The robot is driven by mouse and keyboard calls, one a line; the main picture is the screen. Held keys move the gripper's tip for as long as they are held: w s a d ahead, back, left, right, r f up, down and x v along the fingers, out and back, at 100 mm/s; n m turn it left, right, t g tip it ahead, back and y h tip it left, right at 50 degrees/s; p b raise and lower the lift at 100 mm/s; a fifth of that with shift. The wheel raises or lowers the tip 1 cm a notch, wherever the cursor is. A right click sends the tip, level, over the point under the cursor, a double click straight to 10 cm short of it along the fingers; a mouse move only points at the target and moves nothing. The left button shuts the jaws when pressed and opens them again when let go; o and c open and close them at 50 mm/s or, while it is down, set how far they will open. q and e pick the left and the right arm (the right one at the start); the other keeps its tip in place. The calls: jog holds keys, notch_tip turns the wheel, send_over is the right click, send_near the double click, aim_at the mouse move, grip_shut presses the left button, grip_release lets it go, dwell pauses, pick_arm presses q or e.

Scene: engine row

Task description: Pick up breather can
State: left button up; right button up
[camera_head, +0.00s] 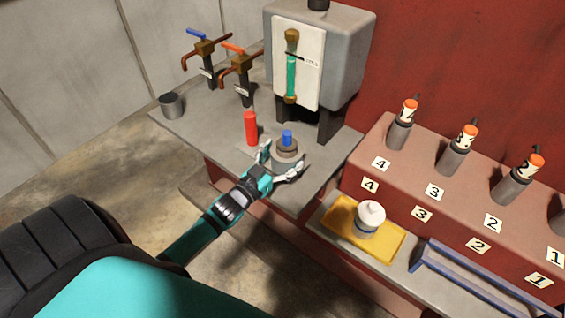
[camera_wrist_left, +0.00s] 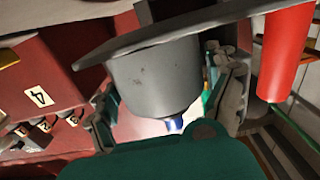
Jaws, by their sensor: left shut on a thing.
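The breather can (camera_head: 286,158) is a short grey can with a brownish ring and a blue top, at the front edge of the grey bench. My left gripper (camera_head: 279,172) reaches in from the left, with its fingers closed on the can's two sides. In the left wrist view the picture is turned over: the can's grey wall (camera_wrist_left: 155,75) is between my left gripper's fingers (camera_wrist_left: 172,100), with the blue top (camera_wrist_left: 175,124) low in the picture. The can is upright at the bench surface; I cannot tell whether it is clear of it. My right gripper is not in view.
A red cylinder (camera_head: 250,128) stands close to the left of the can. A grey tank (camera_head: 345,60) with a sight glass is behind. Two taps and a metal cup (camera_head: 171,105) are at the left. A yellow tray (camera_head: 340,220) with a white-topped container is at the right.

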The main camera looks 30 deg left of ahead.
pick_arm(q)
jog(key=s+d+r+b, duration=0.1)
jog(key=s+d, duration=0.3)
jog(key=s, duration=1.1)
jog(key=shift+d+r+b, duration=0.2)
jog(key=shift+b, duration=0.35)
jog(key=shift+n+y, duration=0.4)
jog(key=shift+y, duration=0.2)
jog(key=d+r, duration=0.4)
jog(key=d, duration=0.1)
jog(key=d+r, duration=0.2)
jog(key=d, duration=0.1)
jog(key=shift+s+d+r, duration=0.15)
jog(key=shift+d+r, duration=0.1)
jog(key=shift+r, duration=0.15)
jog(key=shift+m+h, duration=0.5)
jog(key=shift+h, duration=0.3)
jog(key=a+f, duration=0.2)
jog(key=a, duration=0.1)
jog(key=a+f, duration=0.4)
jog(key=a, duration=0.1)
jog(key=shift+a+f, duration=0.35)
jog(key=shift+f, duration=0.05)
